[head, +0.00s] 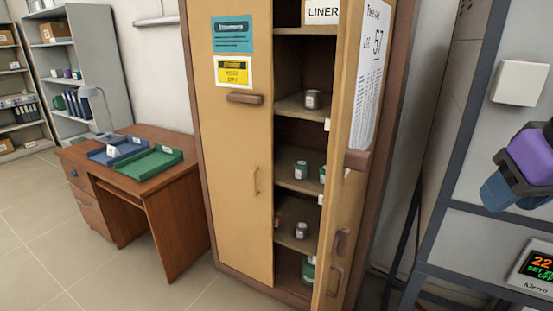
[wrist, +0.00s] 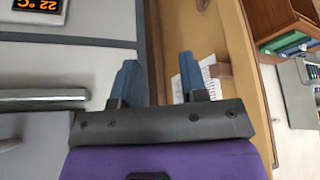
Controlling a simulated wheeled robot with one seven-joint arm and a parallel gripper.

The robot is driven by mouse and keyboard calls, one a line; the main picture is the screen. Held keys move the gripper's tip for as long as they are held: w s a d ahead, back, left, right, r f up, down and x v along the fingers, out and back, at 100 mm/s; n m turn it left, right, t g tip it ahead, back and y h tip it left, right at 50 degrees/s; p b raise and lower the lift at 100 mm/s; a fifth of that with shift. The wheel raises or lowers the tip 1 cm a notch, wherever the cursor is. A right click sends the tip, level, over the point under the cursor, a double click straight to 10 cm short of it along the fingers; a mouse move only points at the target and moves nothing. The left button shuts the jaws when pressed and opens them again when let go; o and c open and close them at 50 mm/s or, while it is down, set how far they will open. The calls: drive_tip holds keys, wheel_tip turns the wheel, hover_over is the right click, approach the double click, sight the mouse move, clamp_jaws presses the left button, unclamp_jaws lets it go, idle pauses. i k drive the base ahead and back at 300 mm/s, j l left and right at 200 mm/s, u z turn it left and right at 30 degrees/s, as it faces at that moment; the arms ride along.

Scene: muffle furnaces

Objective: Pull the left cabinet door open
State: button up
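The tall wooden cabinet stands in the middle of the head view. Its left door (head: 235,150) is shut, with a teal label, a yellow label and a brown block (head: 245,98) on it. A thin vertical handle (head: 256,181) sits near its right edge. The right door (head: 345,110) stands open toward me, with a paper list on it. My gripper (head: 499,191) is at the far right of the head view, well apart from the left door. In the wrist view my gripper (wrist: 156,84) is open, with its blue fingers apart and nothing seen between them.
The open right door stands between my gripper and the left door in the head view. Jars stand on the cabinet shelves. A desk (head: 150,178) with trays is at left. A grey frame with a lit display (head: 537,266) is at right. Floor (head: 50,240) is clear at lower left.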

sight(230, 40)
drive_tip(key=i+j+u, duration=0.1)
drive_tip(key=i+j, duration=0.2)
drive_tip(key=j, duration=0.2)
drive_tip(key=i+j+u, duration=0.1)
drive_tip(key=i+j, duration=0.2)
drive_tip(key=j, duration=0.2)
